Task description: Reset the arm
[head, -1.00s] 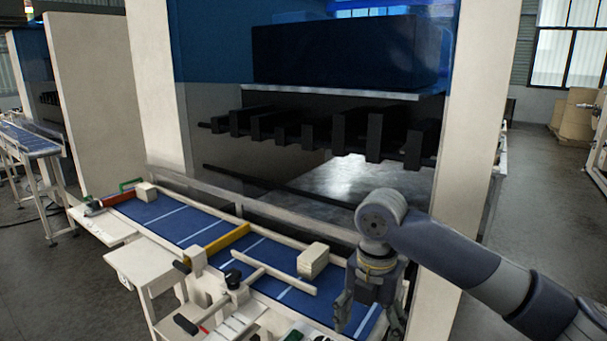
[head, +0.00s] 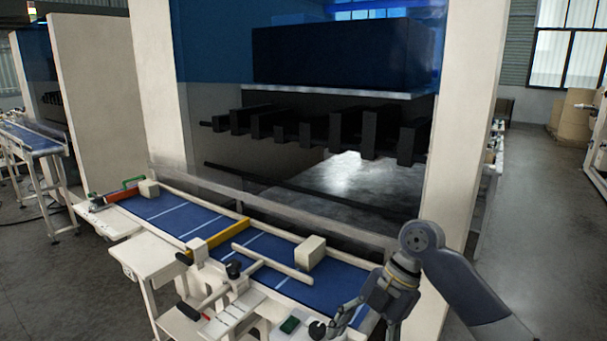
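My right arm comes in from the right edge. Its gripper (head: 366,318) hangs low over the near right end of the blue conveyor (head: 255,252), tilted down and to the left. Its fingers look spread apart, with nothing seen between them, though the tips run close to the bottom edge of the view. My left gripper and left arm are not in the head view.
A cream block (head: 310,252) sits on the conveyor, left of my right gripper. A yellow bar (head: 218,236) crosses the belt. Knobs and a lever (head: 190,312) stand at the near side. The large machine (head: 465,110) rises behind. Open floor lies right.

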